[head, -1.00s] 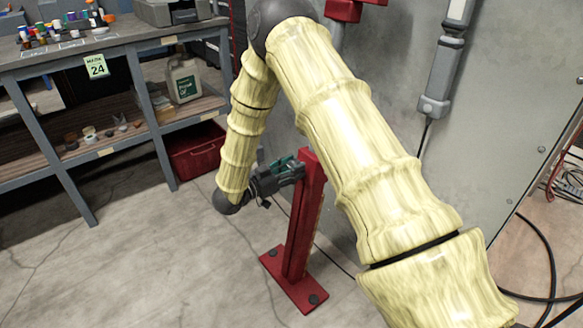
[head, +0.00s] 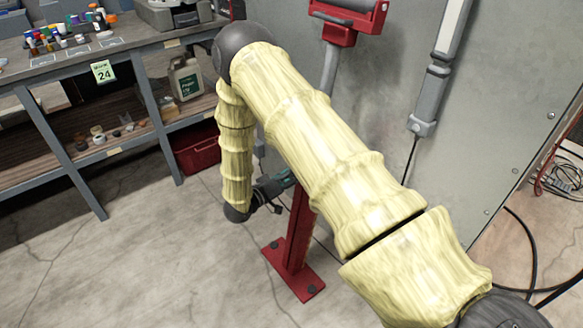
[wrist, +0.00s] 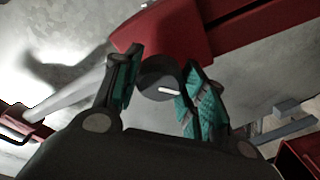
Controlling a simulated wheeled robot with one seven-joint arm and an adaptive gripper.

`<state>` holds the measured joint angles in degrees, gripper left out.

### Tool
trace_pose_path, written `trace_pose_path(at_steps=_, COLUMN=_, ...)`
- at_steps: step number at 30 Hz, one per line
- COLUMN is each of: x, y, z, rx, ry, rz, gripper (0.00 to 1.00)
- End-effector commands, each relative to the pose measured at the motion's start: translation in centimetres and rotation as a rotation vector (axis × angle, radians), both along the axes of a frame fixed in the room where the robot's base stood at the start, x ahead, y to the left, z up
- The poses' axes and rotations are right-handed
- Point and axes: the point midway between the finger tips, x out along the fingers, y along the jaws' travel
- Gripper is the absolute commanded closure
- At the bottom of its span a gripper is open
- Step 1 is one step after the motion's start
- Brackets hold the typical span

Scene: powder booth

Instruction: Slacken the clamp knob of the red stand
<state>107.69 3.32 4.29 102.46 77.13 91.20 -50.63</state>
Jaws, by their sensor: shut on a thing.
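The red stand (head: 299,240) rises from a flat red base (head: 308,285) on the floor; my arm hides the top of its post in the head view. The wrist view shows the stand's red post (wrist: 250,22) and a round dark clamp knob (wrist: 158,80) with a white mark on its face. My gripper (wrist: 158,78) has its teal-padded fingers on either side of the knob and is shut on it. In the head view my gripper (head: 283,183) is at the left side of the post, and the knob is hidden.
A grey pole (head: 330,68) with a red head (head: 345,30) stands above my arm, near a grey wall panel (head: 500,120). A workbench with shelves (head: 105,150) and a red bin (head: 195,150) are at left. Black cable (head: 533,250) lies at right. Floor at front left is clear.

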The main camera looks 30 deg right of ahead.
Motion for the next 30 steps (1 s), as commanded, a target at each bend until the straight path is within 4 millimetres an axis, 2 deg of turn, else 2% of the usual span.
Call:
trace_pose_path(at_steps=1, x=-0.05, y=0.07, z=0.53, rx=-0.003, ry=0.043, rz=0.008, gripper=0.82)
trace_pose_path(at_steps=18, x=-0.06, y=0.1, z=0.39, rx=-0.044, ry=0.573, rz=0.093, gripper=0.82)
trace_pose_path(at_steps=30, x=-0.03, y=0.04, z=0.29, rx=-0.067, ry=0.854, rz=0.138, gripper=0.82)
